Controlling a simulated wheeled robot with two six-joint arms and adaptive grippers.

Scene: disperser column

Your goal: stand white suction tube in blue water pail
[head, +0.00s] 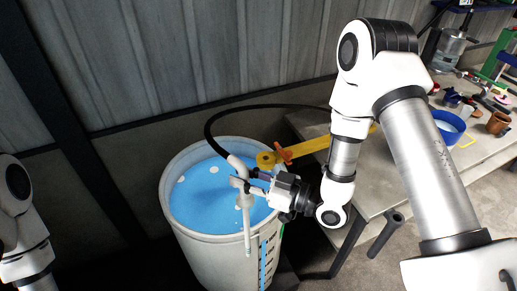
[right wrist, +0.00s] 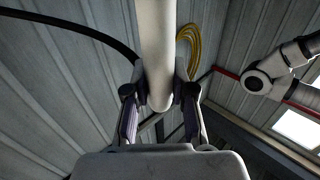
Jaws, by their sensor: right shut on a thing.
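The white suction tube (head: 246,222) hangs roughly upright from my right gripper (head: 254,184), with a black hose (head: 228,117) at its top. In the head view its lower end overlaps the front rim of a large whitish drum (head: 212,256) of blue liquid; I cannot tell its height above the rim. My right gripper is shut on the tube; the tube (right wrist: 157,55) also shows between the fingers (right wrist: 158,115) in the right wrist view. A blue pail (head: 449,122) with pale liquid stands on the table at the right. My left gripper is out of view.
A grey table (head: 381,187) stands right of the drum. A yellow strip with an orange clamp (head: 285,153) lies near its left edge. Brown pots (head: 498,123) and small tools crowd around the blue pail. A corrugated wall (head: 210,50) is behind the drum.

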